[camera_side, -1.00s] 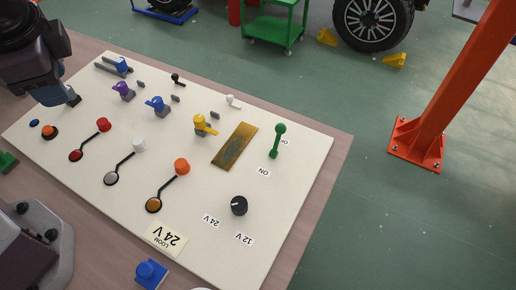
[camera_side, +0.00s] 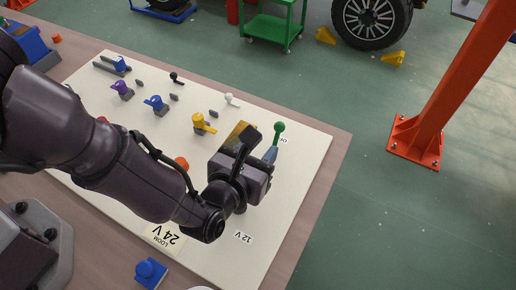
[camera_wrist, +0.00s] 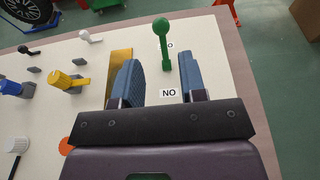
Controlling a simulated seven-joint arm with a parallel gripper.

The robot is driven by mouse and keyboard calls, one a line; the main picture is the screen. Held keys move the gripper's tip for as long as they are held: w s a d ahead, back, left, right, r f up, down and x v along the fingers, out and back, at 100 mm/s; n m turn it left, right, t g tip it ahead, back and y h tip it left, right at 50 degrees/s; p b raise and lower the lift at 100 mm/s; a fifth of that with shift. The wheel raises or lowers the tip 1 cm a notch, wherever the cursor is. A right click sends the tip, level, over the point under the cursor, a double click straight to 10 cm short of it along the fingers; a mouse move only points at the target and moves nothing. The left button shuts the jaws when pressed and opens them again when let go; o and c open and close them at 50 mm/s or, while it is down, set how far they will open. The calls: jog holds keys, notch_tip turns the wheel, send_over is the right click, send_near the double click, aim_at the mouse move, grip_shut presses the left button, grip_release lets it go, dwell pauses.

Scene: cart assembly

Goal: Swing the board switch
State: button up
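The board switch is a green lever with a ball knob (camera_side: 279,128) near the right end of the white board (camera_side: 296,190). In the wrist view the green lever (camera_wrist: 162,42) stands just beyond my fingertips, between their lines, with an "ON" label (camera_wrist: 169,93) on the near side and a partly hidden label on the far side. My gripper (camera_wrist: 158,68) is open, its two blue fingers apart with nothing between them. In the side view my gripper (camera_side: 262,152) is over the board close to the lever; its wrist hides the dial and the lever's lower part.
A brass plate (camera_wrist: 120,66) lies left of the lever, partly behind a finger. A yellow-handled part (camera_side: 203,124), blue part (camera_side: 157,104) and purple part (camera_side: 122,90) stand further left. An orange knob (camera_side: 182,163) is beside my arm. The board's far right corner is clear.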

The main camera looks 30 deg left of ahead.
aim_at(277, 130)
jog(key=shift+w+d, duration=0.1)
jog(key=shift+w, duration=0.1)
jog(key=x, duration=0.7)
jog(key=shift+w, duration=0.4)
jog(key=c, duration=0.5)
jog(key=shift+v, duration=0.95)
jog(key=shift+s+f, duration=0.1)
jog(key=shift+s, duration=0.95)
